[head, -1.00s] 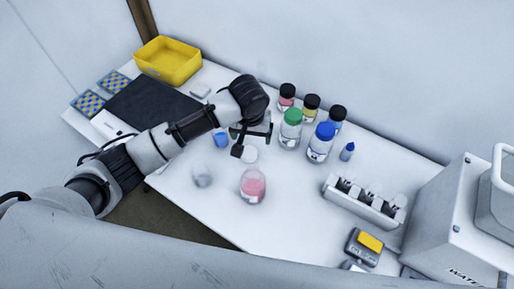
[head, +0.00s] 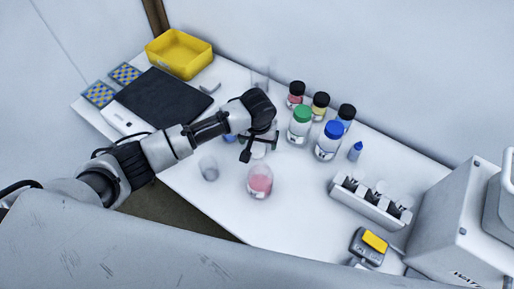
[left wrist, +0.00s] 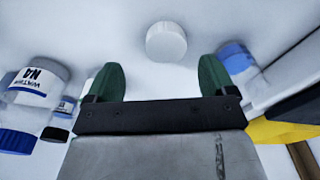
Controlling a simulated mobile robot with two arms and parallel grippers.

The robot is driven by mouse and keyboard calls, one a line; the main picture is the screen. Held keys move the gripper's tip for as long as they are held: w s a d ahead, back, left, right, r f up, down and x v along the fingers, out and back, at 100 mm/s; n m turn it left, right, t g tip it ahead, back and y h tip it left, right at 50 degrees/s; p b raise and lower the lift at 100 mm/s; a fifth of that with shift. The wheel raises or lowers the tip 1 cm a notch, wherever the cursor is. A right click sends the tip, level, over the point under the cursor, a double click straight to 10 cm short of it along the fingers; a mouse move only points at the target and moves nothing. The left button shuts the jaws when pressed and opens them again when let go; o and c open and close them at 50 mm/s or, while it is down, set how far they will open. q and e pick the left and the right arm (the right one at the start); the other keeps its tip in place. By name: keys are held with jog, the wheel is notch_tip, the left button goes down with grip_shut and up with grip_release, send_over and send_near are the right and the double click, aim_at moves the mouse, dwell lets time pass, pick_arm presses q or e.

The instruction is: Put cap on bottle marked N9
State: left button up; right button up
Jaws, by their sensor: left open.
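A white round cap (head: 258,151) lies on the table, partly hidden by my left gripper (head: 260,147) in the head view. In the left wrist view the cap (left wrist: 166,42) lies ahead of the gripper (left wrist: 160,78), roughly centred between its two green fingers. The fingers are open, empty and apart from the cap. An uncapped bottle with pink liquid (head: 260,182) stands just in front of the cap; no N9 mark is readable on it. A blue-capped bottle in the left wrist view (left wrist: 34,90) has a label that seems to read N4. My right gripper is not in view.
Green-capped (head: 300,128) and blue-capped (head: 329,142) bottles stand right of the gripper, with smaller black-capped bottles behind. A clear glass (head: 208,169) stands left of the pink bottle. A vial rack (head: 368,205) is farther right. The front table middle is clear.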

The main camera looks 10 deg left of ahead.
aim_at(257, 147)
pick_arm(q)
jog(key=f, duration=0.3)
jog(key=w+f, duration=0.1)
jog(key=f, duration=0.1)
jog(key=shift+a, duration=0.4)
jog(key=c, duration=1)
jog(key=shift+r, duration=0.2)
